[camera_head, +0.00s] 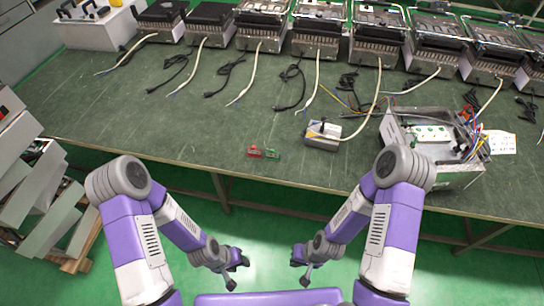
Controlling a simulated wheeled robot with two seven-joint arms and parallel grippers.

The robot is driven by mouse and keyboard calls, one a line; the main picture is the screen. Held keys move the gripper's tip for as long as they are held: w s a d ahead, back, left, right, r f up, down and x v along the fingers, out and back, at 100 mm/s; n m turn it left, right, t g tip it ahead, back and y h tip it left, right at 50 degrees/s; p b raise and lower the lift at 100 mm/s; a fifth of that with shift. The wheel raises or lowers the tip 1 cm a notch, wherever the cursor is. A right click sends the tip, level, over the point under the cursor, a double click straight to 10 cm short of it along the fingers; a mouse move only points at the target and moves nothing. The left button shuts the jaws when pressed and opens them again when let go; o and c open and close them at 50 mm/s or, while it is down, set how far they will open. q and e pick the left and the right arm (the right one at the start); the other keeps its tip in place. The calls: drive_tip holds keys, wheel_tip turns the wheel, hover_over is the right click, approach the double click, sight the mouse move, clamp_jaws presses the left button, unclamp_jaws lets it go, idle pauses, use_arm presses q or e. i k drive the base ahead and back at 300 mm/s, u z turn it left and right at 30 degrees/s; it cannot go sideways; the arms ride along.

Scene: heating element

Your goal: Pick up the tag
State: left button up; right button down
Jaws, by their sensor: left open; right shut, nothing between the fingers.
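Two small tag-like pieces lie side by side on the green table (170,120) near its front edge: a red one (255,152) and a green one (272,154). Their markings are too small to read. My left gripper (236,272) is open and empty, below and in front of the table edge. My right gripper (303,273) is shut and empty, also in front of the edge, to the right of the left one. Neither gripper touches the pieces. A white printed sheet (500,142) lies farther right, by an open metal box.
The open metal box (400,157) with wires stands at the right. A small grey device (322,136) with a cable sits right of the tags. Several heater units (262,38) line the back, their cables reaching forward. The table left of the tags is clear.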

sight(271, 155)
drive_tip(key=k, duration=0.6)
drive_tip(key=u, duration=0.5)
drive_tip(key=i, duration=1.4)
drive_tip(key=u, duration=0.05)
